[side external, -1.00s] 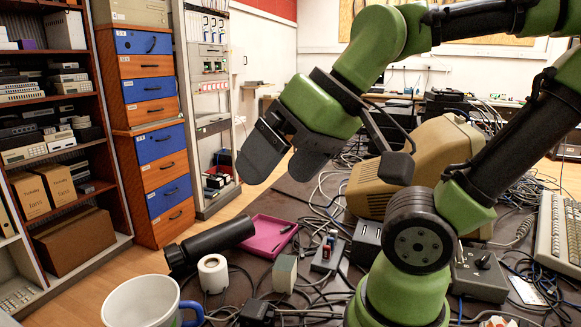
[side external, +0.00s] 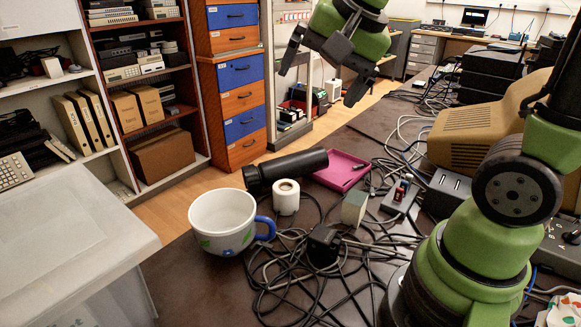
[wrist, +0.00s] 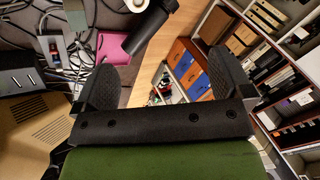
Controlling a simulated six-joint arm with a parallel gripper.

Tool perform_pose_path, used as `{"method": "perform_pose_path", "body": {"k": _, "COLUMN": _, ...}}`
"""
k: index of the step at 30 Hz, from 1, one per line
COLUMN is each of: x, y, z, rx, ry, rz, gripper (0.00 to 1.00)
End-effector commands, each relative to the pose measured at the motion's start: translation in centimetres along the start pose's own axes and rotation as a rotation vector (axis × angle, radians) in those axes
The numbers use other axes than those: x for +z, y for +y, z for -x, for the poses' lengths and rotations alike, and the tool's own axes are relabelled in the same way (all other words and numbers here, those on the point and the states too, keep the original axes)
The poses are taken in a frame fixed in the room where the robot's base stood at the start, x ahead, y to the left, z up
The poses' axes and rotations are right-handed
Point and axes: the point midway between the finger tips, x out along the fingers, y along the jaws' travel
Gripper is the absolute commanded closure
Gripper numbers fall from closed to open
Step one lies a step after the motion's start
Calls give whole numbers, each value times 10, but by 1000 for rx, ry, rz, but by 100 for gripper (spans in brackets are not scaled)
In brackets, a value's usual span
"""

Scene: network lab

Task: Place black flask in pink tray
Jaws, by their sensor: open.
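The black flask (side external: 290,170) lies on its side on the dark table, its right end at the left edge of the pink tray (side external: 335,178); I cannot tell whether that end rests on the rim. The tray is flat and holds a small dark item. My gripper (side external: 318,88) is open and empty, high above and behind the tray, well apart from the flask. In the wrist view the flask (wrist: 150,27) shows at the top centre, and part of the tray (wrist: 114,46) shows left of it.
A white mug (side external: 222,218) with a blue handle and a white roll (side external: 286,198) stand in front of the flask. A small grey-green block (side external: 354,208) and tangled black cables (side external: 290,270) lie near the tray. A beige monitor (side external: 470,135) stands to the right.

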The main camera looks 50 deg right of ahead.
Motion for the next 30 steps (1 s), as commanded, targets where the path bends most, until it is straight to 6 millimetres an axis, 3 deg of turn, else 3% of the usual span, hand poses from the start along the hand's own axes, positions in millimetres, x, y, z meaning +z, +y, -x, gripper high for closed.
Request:
{"method": "perform_pose_path", "body": {"k": 4, "x": -42, "y": -7, "z": -55, "rx": 91, "ry": 27, "rz": -289, "gripper": 2}}
{"method": "perform_pose_path", "body": {"k": 9, "x": -82, "y": 3, "z": -126, "rx": 171, "ry": 74, "rz": -607, "gripper": 2}}
{"method": "perform_pose_path", "body": {"k": 15, "x": -106, "y": 28, "z": -194, "rx": 226, "ry": 127, "rz": -890, "gripper": 2}}
{"method": "perform_pose_path", "body": {"k": 21, "x": -113, "y": 42, "z": -223, "rx": 243, "ry": 150, "rz": -1006, "gripper": 2}}
{"method": "perform_pose_path", "body": {"k": 30, "x": -113, "y": 54, "z": -263, "rx": 246, "ry": 151, "rz": -1013, "gripper": 2}}
